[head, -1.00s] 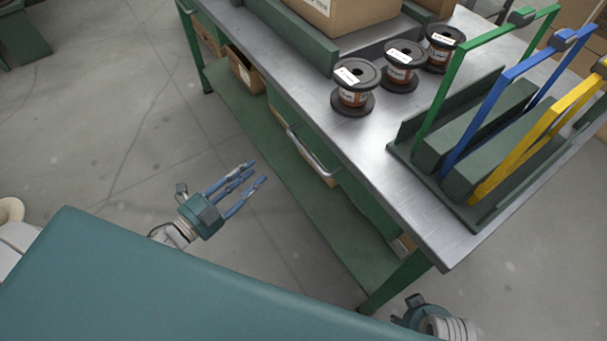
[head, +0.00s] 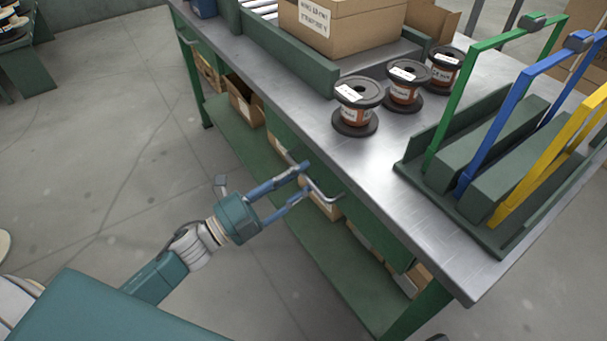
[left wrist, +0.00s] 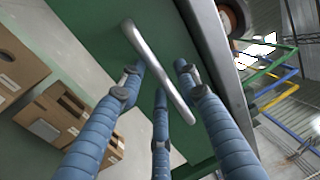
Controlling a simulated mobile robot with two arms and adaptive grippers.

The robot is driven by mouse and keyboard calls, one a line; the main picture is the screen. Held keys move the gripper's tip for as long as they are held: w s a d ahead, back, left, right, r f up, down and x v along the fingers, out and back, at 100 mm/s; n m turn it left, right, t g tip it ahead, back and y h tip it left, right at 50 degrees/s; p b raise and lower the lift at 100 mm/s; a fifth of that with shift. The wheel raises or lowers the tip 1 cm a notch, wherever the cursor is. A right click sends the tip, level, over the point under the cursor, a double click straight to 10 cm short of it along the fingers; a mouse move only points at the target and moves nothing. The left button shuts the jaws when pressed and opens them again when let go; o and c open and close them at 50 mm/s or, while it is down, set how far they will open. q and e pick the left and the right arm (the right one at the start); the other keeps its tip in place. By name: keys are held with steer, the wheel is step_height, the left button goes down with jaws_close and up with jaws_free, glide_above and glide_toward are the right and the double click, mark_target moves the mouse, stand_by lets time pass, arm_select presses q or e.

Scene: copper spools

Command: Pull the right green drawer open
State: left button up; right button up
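The right green drawer (head: 362,212) is under the steel bench top, and its front looks flush with the bench. Its silver bar handle (head: 325,192) also crosses the left wrist view (left wrist: 158,68). My left gripper (head: 303,180) is at the handle, with its blue fingers spread open. In the left wrist view the fingers (left wrist: 160,90) reach toward the green front, with the handle running between them. I cannot tell whether any finger touches it. My right gripper is not clearly in view.
Copper spools (head: 357,107) stand on the bench top (head: 385,160). A green rack with green, blue and yellow frames (head: 500,160) is at the right. A large cardboard box (head: 340,25) sits behind. Cardboard bins (head: 245,103) rest on the lower shelf.

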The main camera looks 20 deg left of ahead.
arm_select(q)
steer(key=shift+w+d+r, duration=0.1)
steer(key=shift+w+d, duration=0.25)
steer(key=shift+w, duration=0.1)
jaws_close()
